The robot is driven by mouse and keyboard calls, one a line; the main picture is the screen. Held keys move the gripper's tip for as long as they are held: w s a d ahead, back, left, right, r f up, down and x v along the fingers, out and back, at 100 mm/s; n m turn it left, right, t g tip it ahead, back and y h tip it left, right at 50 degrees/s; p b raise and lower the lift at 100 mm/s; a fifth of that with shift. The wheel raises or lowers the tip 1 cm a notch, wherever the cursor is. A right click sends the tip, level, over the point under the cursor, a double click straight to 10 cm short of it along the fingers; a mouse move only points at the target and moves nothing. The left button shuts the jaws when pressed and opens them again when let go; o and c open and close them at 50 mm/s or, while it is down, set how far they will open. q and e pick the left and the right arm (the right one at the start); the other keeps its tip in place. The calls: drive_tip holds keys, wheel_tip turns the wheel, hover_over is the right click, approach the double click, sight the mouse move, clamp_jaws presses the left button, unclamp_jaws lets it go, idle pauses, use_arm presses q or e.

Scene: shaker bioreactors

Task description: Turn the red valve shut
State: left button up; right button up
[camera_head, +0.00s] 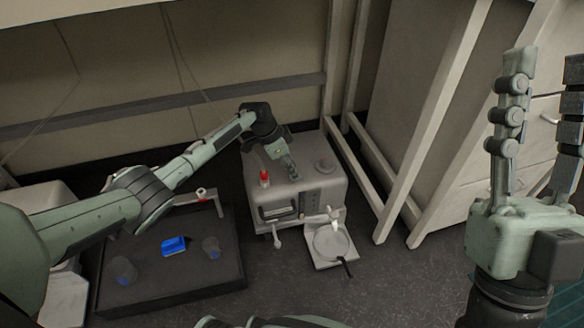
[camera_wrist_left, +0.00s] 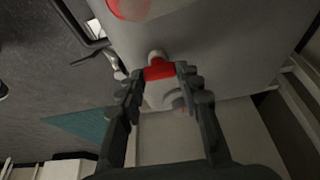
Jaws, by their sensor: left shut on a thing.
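The red valve (camera_wrist_left: 159,70) is a small red handle on a pale metal stub on the grey machine; it shows in the left wrist view. My left gripper (camera_wrist_left: 161,76) has a finger on each side of the red handle and is shut on it. In the head view the left gripper (camera_head: 291,169) reaches down onto the top of the grey machine (camera_head: 318,190), and I cannot make out the valve there. My right gripper (camera_head: 547,68) is raised at the right, fingers apart, open and empty.
A red knob (camera_head: 264,178) stands on the machine's top, left of my left gripper; a round grey cap (camera_head: 324,165) is to the right. A dark tray (camera_head: 170,290) with blue items is at the lower left. A white plate-like device (camera_head: 331,243) sits in front. Table legs stand right.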

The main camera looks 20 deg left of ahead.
use_arm(q)
drive_tip(key=o, duration=1.2)
drive_tip(key=shift+c, duration=0.2)
drive_tip(key=v, duration=1.2)
drive_tip(key=shift+w, duration=0.1)
